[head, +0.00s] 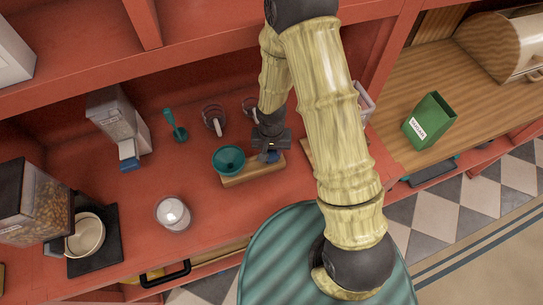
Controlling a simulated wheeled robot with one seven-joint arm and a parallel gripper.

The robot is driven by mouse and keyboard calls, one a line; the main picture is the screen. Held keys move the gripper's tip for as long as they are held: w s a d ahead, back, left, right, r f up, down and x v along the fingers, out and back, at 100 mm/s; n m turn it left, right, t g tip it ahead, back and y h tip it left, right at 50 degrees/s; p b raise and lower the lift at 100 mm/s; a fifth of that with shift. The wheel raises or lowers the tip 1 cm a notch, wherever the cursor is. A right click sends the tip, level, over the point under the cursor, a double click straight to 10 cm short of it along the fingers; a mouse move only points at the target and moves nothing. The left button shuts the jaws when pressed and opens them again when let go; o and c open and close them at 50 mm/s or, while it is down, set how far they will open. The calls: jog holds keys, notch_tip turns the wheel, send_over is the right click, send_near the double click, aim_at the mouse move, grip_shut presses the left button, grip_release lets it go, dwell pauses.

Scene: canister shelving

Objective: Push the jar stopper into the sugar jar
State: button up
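A round clear glass jar (172,213) with white contents stands on the red shelf at the lower left in the head view; it looks like the sugar jar. My gripper (270,154) is over a pale wooden board (240,178), to the upper right of the jar and well apart from it. A small dark blue piece (272,157) shows at the fingertips; I cannot tell whether it is the jar stopper or whether the fingers hold it. The fingers are small and partly hidden by my wrist.
A teal bowl (228,160) sits at the board's left end, close to my gripper. A dispenser (120,128), a teal-handled tool (174,126) and glass cups (214,118) stand behind. A white cup (86,236) is at left. A green box (429,121) stands on the right counter.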

aim_at(271, 153)
jog(key=shift+w+r, duration=0.1)
jog(key=shift+w, duration=0.05)
jog(key=shift+c, duration=0.2)
jog(key=shift+a+r+p, duration=0.15)
jog(key=shift+r+p, duration=0.2)
jog(key=shift+p, duration=0.05)
jog(key=shift+d+r+p, duration=0.2)
jog(key=shift+r+p, duration=0.15)
jog(key=shift+r, duration=0.15)
jog(key=shift+s+r+p, duration=0.25)
jog(key=shift+r+p, duration=0.15)
jog(key=shift+r, duration=0.15)
jog(key=shift+w+r+p, duration=0.1)
jog(key=shift+r+p, duration=0.85)
jog(key=shift+r, duration=0.25)
